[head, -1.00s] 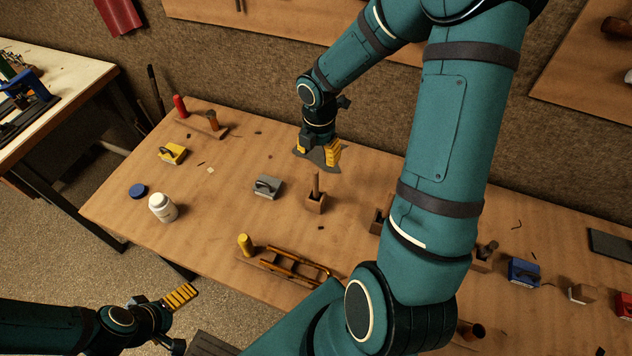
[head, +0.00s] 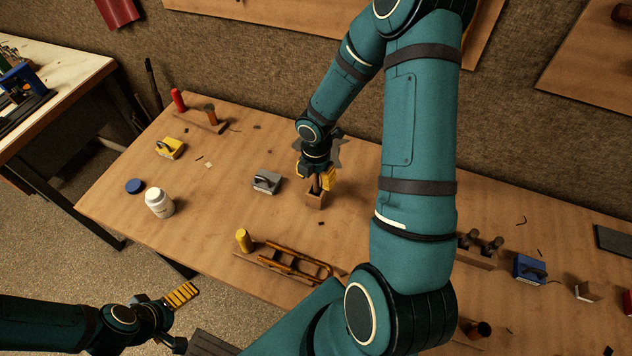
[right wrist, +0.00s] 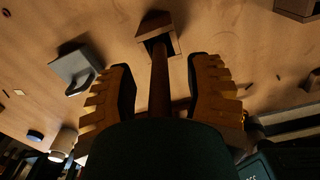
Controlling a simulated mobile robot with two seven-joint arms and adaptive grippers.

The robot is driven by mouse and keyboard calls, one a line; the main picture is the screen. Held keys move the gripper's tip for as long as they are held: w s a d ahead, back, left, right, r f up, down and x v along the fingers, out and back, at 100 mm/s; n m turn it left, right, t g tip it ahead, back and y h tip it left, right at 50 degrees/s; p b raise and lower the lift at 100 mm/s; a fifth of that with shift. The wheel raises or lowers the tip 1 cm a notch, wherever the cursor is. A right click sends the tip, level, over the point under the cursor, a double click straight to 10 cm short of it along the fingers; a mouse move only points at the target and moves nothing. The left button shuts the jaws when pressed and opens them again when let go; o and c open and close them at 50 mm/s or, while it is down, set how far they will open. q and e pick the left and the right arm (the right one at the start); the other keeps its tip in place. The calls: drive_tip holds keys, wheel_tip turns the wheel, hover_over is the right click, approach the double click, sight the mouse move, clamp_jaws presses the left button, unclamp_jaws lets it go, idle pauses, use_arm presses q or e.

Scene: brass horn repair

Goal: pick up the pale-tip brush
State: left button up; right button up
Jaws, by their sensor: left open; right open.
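A brown-handled tool stands upright in a small wooden block holder (head: 316,201). It may be the pale-tip brush, but no pale tip shows. In the right wrist view its handle (right wrist: 160,85) runs between my open fingers, with the holder (right wrist: 158,38) beyond. My right gripper (head: 316,179) is open above the holder, its yellow fingers on either side of the handle. In the right wrist view, gaps show between the handle and both fingers of the right gripper (right wrist: 164,90). My left gripper (head: 180,295) hangs off the table's front left, open and empty.
A grey block with a handle (head: 266,182) lies left of the holder. A white bottle (head: 159,203), blue lid (head: 135,186) and yellow block (head: 169,148) are further left. A brass slide (head: 297,262) lies in front. My right arm hides part of the table.

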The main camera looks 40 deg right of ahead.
clamp_jaws()
drive_tip(key=shift+r, duration=0.1)
